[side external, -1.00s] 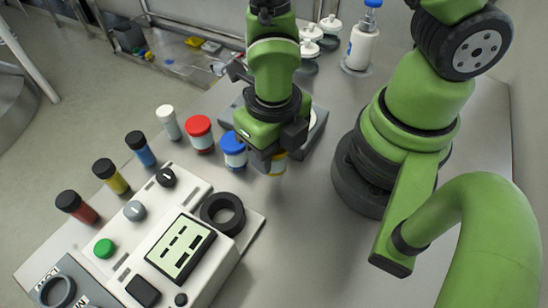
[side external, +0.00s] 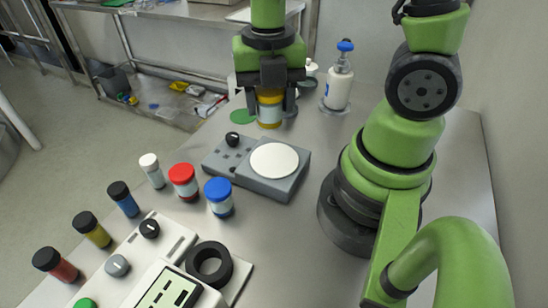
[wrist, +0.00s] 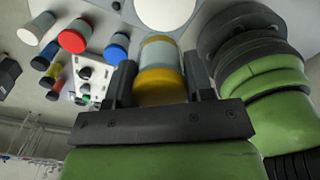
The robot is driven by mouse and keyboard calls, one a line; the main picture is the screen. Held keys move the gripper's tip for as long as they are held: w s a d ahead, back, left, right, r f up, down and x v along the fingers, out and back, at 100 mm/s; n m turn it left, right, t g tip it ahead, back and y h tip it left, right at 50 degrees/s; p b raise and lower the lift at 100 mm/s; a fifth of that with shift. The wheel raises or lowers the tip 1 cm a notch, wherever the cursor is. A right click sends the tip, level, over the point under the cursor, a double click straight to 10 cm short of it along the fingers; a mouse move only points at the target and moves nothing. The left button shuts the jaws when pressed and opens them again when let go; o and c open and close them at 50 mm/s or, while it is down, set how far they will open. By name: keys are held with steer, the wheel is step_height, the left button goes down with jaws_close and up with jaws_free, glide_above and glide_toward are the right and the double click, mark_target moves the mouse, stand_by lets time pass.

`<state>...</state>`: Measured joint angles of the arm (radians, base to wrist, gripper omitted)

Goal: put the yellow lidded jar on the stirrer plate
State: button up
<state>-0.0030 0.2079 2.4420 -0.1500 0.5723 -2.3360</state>
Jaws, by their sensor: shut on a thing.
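The yellow lidded jar (side external: 270,108) has a yellow lid and a pale label band. My gripper (side external: 268,105) is shut on it and holds it upright. In the side view it appears above and behind the stirrer plate. The stirrer plate (side external: 225,160) is a grey box with a round white top (side external: 274,160) and a black knob. Its white top is bare. In the wrist view the jar (wrist: 160,68) sits between the two dark fingers, and the white disc (wrist: 166,8) shows beyond it at the top edge.
A red-lidded jar (side external: 183,181) and a blue-lidded jar (side external: 219,196) stand in front of the stirrer plate, near a white-capped vial (side external: 151,170). Several dark-capped vials, a black ring (side external: 209,263) and a white instrument are nearer. A blue-topped bottle (side external: 339,80) stands behind.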

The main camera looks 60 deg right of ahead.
steer(key=shift+d+r+m, duration=0.2)
steer(key=shift+d+m, duration=0.2)
steer(key=shift+d, duration=0.15)
steer(key=shift+d+f, duration=0.1)
steer(key=shift+d, duration=0.15)
glide_above(275, 158)
steer(key=shift+a+f, duration=0.1)
steer(key=shift+f, duration=4.7)
steer(key=shift+f, duration=0.1)
steer(key=o, duration=1)
steer(key=shift+c, duration=0.2)
